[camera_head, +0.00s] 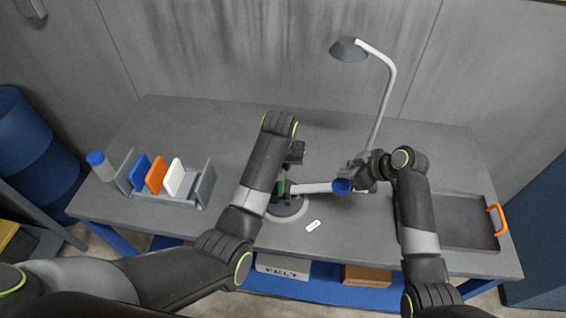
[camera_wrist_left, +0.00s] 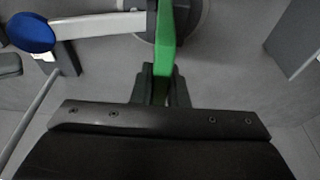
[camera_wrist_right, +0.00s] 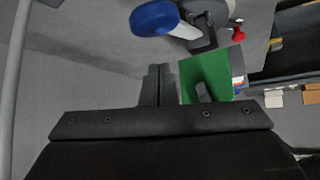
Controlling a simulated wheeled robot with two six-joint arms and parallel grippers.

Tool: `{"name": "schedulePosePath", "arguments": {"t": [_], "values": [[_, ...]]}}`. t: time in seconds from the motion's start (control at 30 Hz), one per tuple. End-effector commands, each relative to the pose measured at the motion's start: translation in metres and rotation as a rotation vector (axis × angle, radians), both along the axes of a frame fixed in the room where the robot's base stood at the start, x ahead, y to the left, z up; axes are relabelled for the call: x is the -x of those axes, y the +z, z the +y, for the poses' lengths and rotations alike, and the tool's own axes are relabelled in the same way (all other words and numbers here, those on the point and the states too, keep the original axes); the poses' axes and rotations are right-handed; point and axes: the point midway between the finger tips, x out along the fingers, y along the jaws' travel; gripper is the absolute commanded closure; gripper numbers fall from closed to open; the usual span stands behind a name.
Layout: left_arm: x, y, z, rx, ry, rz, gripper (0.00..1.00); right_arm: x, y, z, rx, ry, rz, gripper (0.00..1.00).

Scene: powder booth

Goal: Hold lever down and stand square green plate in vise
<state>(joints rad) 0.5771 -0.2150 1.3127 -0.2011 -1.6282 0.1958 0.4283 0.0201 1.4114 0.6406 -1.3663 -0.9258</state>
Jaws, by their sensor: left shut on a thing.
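The square green plate (camera_head: 281,187) is gripped by my left gripper (camera_head: 288,170) above the vise (camera_head: 287,207). In the left wrist view the green plate (camera_wrist_left: 165,40) shows edge-on between the fingers (camera_wrist_left: 160,85). In the right wrist view its broad green face (camera_wrist_right: 203,72) is seen, partly covered by a dark finger. The white lever (camera_head: 315,188) runs right from the vise and ends in a blue knob (camera_head: 342,186). My right gripper (camera_head: 360,170) is at the knob. Its fingers (camera_wrist_right: 158,80) are together and empty; whether they touch the lever cannot be told.
A rack (camera_head: 205,185) at left holds a blue, an orange and a white plate. A lamp (camera_head: 348,50) stands behind the right arm. A grey tray (camera_head: 460,222) with an orange handle lies at right. A small white label (camera_head: 313,226) lies in front of the vise.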

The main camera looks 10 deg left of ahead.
Motion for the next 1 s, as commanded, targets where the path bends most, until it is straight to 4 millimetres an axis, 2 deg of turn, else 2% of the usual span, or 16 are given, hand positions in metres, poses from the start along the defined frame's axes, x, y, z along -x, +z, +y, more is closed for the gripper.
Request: {"name": "schedulePosePath", "arguments": {"t": [0.1, 0.3, 1.0], "values": [[0.0, 0.001, 0.0, 0.0, 0.0, -0.001, 1.0, 0.0, -0.011, 0.0, -0.001, 0.0, 0.001, 1.0], [0.0, 0.001, 0.0, 0.0, 0.0, -0.001, 1.0, 0.0, -0.02, 0.0, 0.0, 0.0, 0.0, 1.0], [0.0, 0.0, 0.0, 0.0, 0.0, -0.001, 1.0, 0.0, -0.02, 0.0, 0.002, 0.0, -0.001, 1.0]]}}
